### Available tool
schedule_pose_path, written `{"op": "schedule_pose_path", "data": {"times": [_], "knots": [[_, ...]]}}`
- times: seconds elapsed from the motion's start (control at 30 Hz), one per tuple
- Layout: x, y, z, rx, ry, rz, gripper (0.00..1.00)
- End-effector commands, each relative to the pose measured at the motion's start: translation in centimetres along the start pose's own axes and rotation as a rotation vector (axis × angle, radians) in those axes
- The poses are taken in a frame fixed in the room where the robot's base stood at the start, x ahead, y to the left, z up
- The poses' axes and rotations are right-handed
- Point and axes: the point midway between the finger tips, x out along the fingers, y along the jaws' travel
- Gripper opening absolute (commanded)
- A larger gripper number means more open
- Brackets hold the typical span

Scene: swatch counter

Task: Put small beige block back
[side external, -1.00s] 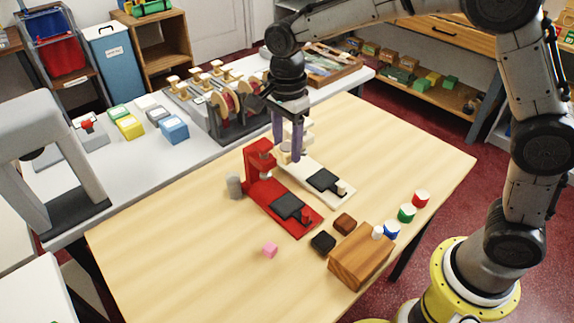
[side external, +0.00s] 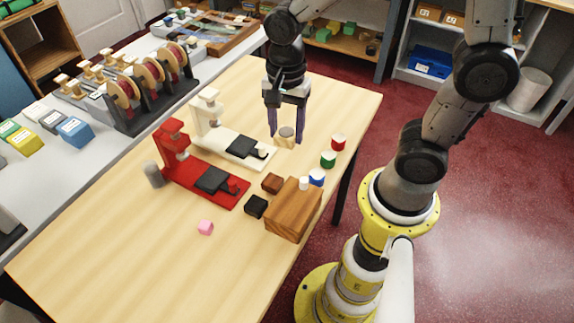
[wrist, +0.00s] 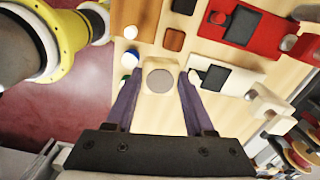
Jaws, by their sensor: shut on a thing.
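The small beige block (side external: 285,142), with a grey round patch on its top, is between the fingers of my gripper (side external: 286,137). In the wrist view the beige block (wrist: 151,88) sits between the two purple fingertips (wrist: 160,82), and the gripper is shut on it. It is to the right of the white press (side external: 233,146), near the front end of that press's base. I cannot tell whether the block touches the table. The red press (side external: 205,180) stands left of the white one, clear of my gripper.
Red (side external: 338,142), green (side external: 328,159) and blue (side external: 316,177) capped cylinders stand right of my gripper. The table's near left is clear.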

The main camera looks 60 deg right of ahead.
Motion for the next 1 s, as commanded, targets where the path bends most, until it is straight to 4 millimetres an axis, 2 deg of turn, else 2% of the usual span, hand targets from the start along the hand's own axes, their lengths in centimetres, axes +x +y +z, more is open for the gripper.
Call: {"op": "schedule_pose_path", "data": {"times": [0.03,0.2,0.3,0.43,0.57,0.67,1.0], "knots": [[0.3,2.2,-0.6,0.013,0.0,-0.003,0.0],[1.5,8.1,-1.7,0.051,0.0,-0.003,0.0],[1.9,10.4,-2.0,0.084,0.0,-0.002,0.0],[2.1,11.9,-2.2,0.121,0.001,-0.003,0.0],[1.8,11.5,-2.7,0.148,0.0,0.002,0.0],[2.4,10.4,-3.0,0.15,-0.001,0.008,0.0],[5.4,3.8,-4.4,0.149,-0.001,0.007,0.0]]}}
